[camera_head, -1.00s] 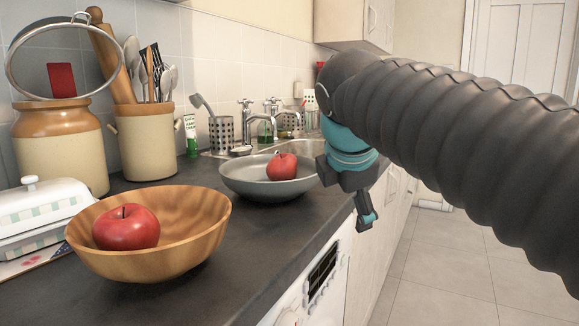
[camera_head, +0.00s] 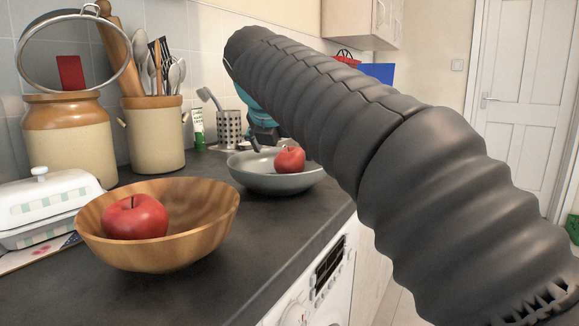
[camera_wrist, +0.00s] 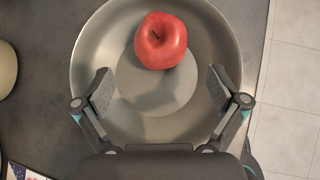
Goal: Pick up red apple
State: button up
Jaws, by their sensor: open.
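One red apple (camera_head: 290,159) lies in a grey metal bowl (camera_head: 247,177) on the counter. In the wrist view this apple (camera_wrist: 161,41) sits toward the far side of the grey bowl (camera_wrist: 85,55). My gripper (camera_wrist: 158,80) is open above the bowl, with its two fingers apart and nothing between them; the apple is just beyond the fingertips. A second red apple (camera_head: 135,217) lies in a wooden bowl (camera_head: 200,235) nearer the camera.
A butter dish (camera_head: 45,203) is at the left. A perforated metal holder (camera_head: 229,130) stands behind the grey bowl. The dark counter (camera_head: 225,270) is clear in front.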

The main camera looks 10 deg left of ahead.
aim_at(289, 163)
jog(key=shift+b+x, duration=0.5)
jog(key=shift+x, duration=2.95)
jog(key=shift+w+r, duration=0.15)
jog(key=shift+r, duration=0.05)
jog(key=c, duration=1.4)
